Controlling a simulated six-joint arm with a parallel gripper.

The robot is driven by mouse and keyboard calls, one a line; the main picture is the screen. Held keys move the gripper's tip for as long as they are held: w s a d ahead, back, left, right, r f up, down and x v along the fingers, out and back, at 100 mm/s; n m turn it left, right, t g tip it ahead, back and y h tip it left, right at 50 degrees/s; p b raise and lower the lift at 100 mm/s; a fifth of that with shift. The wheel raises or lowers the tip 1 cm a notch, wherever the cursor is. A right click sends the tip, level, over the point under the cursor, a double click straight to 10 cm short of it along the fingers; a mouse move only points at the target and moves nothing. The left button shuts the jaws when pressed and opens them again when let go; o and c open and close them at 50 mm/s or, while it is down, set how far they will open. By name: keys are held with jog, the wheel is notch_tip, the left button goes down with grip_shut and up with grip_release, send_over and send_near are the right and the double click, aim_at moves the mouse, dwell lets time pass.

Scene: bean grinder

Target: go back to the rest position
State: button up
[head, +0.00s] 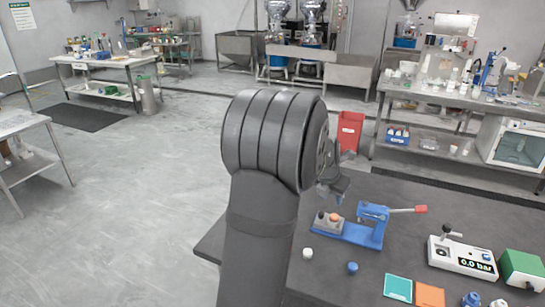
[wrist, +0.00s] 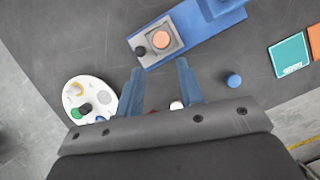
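My gripper (wrist: 160,68) is open in the wrist view, its two blue-grey fingers apart with no object held between them. In the head view my gripper (head: 336,187) is partly hidden behind my dark arm, above the table. The blue lever press (head: 372,225) with a red handle end stands on the table. Its blue base carries a grey block with an orange round piece and a dark knob; this block (wrist: 158,40) also shows in the wrist view, beyond the fingertips.
The dark table (head: 330,280) holds a white cap (head: 307,253), a blue cap (head: 352,267), teal (head: 397,288) and orange squares, a gauge box (head: 462,257) and a green box (head: 522,269). A white round plate (wrist: 71,91) with coloured pieces lies left in the wrist view.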

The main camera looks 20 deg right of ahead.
jog(key=x, duration=1.1)
jog(key=o, duration=1.2)
jog(key=shift+r, duration=0.1)
jog(key=shift+w+r, duration=0.1)
jog(key=shift+r, duration=0.05)
jog(key=shift+o, duration=1.2)
jog(key=r+m, duration=0.2)
jog(key=r+m+g+y, duration=0.1)
jog(key=r+m, duration=0.1)
jog(key=m, duration=0.1)
jog(key=w+d+r+m+y, duration=0.1)
jog(key=r+m, duration=0.2)
jog(key=shift+d+r, duration=0.1)
jog(key=shift+d, duration=0.05)
notch_tip(320, 180, up, 7)
jog(key=a+m+g+y, duration=0.1)
jog(key=m+y, duration=0.1)
jog(key=m, duration=0.5)
send_over(334, 214)
jog(key=f, duration=1)
jog(key=shift+w+a, duration=0.2)
jog(key=shift+a, duration=0.1)
jog(key=shift+r, duration=0.1)
notch_tip(334, 214, up, 10)
